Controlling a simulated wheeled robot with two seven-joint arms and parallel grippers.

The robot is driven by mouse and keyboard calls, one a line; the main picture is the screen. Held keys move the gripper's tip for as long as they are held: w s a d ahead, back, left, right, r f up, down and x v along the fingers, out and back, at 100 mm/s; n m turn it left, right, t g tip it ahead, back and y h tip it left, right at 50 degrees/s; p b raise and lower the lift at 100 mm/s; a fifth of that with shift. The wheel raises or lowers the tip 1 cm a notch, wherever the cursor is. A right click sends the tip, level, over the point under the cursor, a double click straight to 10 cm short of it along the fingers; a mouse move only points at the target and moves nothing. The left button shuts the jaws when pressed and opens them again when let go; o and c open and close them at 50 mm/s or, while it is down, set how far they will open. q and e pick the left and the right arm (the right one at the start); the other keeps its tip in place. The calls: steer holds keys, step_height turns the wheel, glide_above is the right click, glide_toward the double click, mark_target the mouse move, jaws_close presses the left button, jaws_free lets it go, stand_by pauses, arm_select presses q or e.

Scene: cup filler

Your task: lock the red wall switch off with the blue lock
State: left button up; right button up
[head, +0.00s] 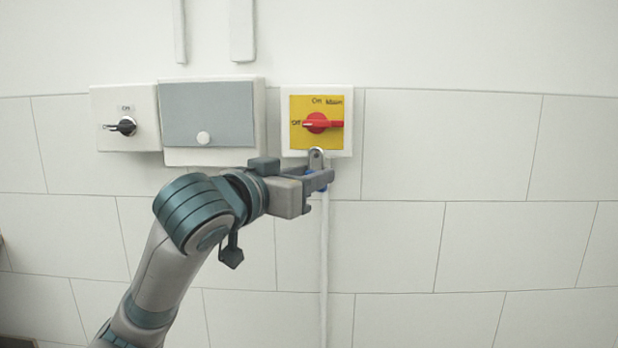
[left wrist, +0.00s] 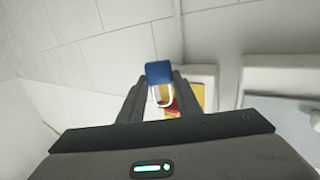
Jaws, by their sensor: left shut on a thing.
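The red switch (head: 317,123) sits on a yellow plate (head: 338,108) in a white wall box. Its handle lies horizontally, with the narrow end toward the "Off" label on the left. My left gripper (head: 322,178) is just below the box, shut on the blue lock. The lock's metal shackle (head: 316,158) points up at the plate's lower edge, and its blue body is mostly hidden by the fingers. In the left wrist view the blue lock (left wrist: 159,72) is between the fingertips, its shackle in front of the red and yellow switch. I cannot tell whether the shackle passes through anything. My right gripper is not in view.
A white box with a black rotary switch (head: 123,126) and a grey-covered box (head: 208,114) with a round white knob stand left of the red switch. A white conduit (head: 324,270) runs down below it. The tiled wall to the right is clear.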

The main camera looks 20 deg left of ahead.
arm_select(q)
steer(key=shift+w+a+f, duration=0.1)
steer(key=shift+w+a, duration=0.2)
steer(key=shift+w, duration=0.6)
steer(key=shift+w+a+f, duration=0.1)
steer(key=shift+w+a, duration=0.15)
steer(key=shift+w, duration=0.65)
steer(key=shift+w+a+f, duration=0.2)
steer(key=shift+w+f, duration=0.05)
steer(key=shift+w, duration=0.4)
steer(key=o, duration=1.2)
